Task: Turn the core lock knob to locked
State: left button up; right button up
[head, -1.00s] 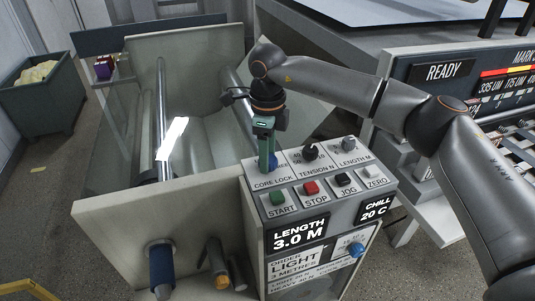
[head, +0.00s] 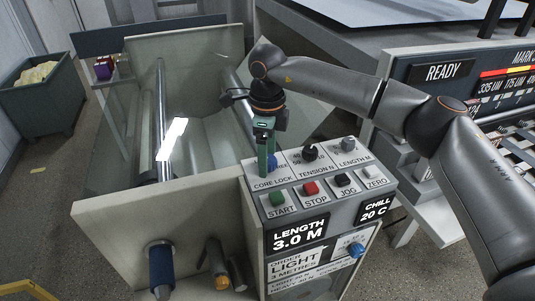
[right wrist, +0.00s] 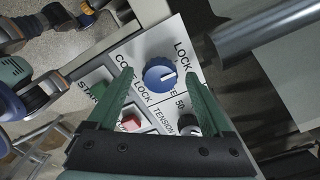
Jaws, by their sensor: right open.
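The blue core lock knob (right wrist: 160,75) sits on the white control panel, with a white pointer line aimed toward the right of the right wrist view. The word LOCK is printed above right of it, and a partly hidden label ends below right. In the head view the knob (head: 272,163) is mostly hidden by my right gripper (head: 266,168), which points down at it. In the right wrist view my right gripper (right wrist: 159,73) is open, one green finger on each side of the knob. I cannot tell whether the fingers touch it.
Beside the knob are the tension knob (head: 310,153) and length knob (head: 348,144). In front are the green START (head: 277,198), red STOP (head: 311,188), black JOG (head: 343,180) and white ZERO (head: 373,171) buttons. The roller machine (head: 150,215) stands to the left.

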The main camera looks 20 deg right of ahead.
notch_tip(320, 180, up, 12)
jog(key=b, duration=0.1)
jog(key=shift+r, duration=0.25)
dwell(0.5)
